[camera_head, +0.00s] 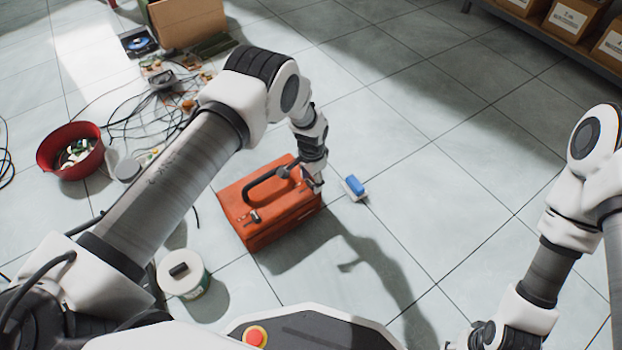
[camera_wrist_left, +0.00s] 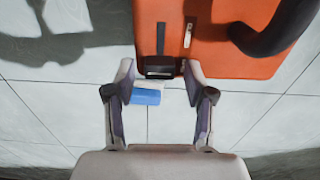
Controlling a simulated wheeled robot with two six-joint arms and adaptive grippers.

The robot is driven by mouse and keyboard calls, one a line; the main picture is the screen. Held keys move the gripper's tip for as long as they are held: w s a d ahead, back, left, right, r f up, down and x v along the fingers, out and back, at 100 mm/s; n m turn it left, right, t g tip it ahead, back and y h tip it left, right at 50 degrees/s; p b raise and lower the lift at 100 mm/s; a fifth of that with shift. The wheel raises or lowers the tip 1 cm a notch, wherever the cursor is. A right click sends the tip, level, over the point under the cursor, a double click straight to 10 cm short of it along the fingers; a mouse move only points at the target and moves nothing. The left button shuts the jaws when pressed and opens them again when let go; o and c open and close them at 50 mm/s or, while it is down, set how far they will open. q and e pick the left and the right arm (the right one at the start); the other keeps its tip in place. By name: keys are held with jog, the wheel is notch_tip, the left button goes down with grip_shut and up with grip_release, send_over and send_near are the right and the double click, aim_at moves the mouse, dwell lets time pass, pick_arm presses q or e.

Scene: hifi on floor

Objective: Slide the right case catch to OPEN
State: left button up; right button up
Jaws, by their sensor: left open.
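The orange case (camera_head: 250,232) stands on the tiled floor with a dark carry handle (camera_head: 262,187) on top. Its left catch (camera_head: 254,216) shows in the head view. My left gripper (camera_head: 316,184) is at the case's right end and hides the right catch there. In the left wrist view, the right catch (camera_wrist_left: 158,68) shows as a dark piece at the case edge, below a dark strip. The open fingers of my left gripper (camera_wrist_left: 156,72) lie on either side of it; contact cannot be told. My right wrist is at the lower right edge, its gripper out of sight.
A blue and white block (camera_head: 355,187) lies on the floor right of the case. A white tub (camera_head: 185,275), a red bowl (camera_head: 60,150) and tangled cables (camera_head: 135,118) are to the left. Shelved boxes (camera_head: 570,18) stand at the upper right. The floor on the right is clear.

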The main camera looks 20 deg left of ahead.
aim_at(311, 181)
pick_arm(q)
notch_tip(311, 181, up, 12)
dwell(0.6)
